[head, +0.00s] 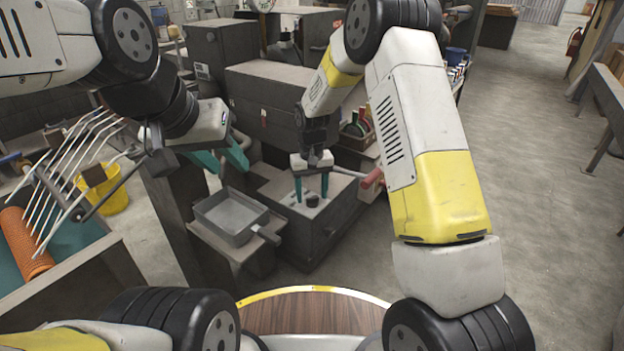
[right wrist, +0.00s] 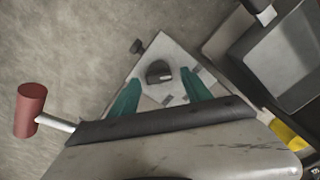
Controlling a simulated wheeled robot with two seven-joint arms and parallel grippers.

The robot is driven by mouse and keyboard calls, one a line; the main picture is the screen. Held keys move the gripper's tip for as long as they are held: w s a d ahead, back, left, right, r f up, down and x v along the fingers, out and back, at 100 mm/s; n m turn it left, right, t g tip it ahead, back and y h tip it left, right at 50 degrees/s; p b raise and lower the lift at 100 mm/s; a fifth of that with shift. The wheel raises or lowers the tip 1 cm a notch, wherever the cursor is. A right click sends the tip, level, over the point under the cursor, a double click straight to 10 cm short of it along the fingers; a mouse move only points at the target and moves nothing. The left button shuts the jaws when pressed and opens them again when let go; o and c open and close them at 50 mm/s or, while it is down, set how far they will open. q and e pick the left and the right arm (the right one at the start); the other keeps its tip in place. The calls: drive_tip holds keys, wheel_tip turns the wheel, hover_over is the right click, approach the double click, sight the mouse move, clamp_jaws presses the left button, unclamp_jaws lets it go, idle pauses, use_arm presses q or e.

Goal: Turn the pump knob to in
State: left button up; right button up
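The pump knob (right wrist: 159,72) is a dark round knob with a raised grip on a pale plate, in the right wrist view. In the head view the knob (head: 312,199) sits on top of a dark box-shaped unit (head: 318,228). My right gripper (head: 312,186) points down over it. Its teal fingers are apart, one on each side of the knob in the right wrist view (right wrist: 161,92), with gaps visible and no clear contact. I cannot tell the knob's setting or read any marking. My left gripper (head: 221,160) is open and empty, left of the unit.
A grey tray (head: 232,216) stands left of the unit. A yellow bucket (head: 103,194) and an orange roll (head: 24,246) are further left. Open floor lies right.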

wheel_tip(320, 180, up, 8)
drive_tip(key=shift+f, duration=0.1)
idle(0.5)
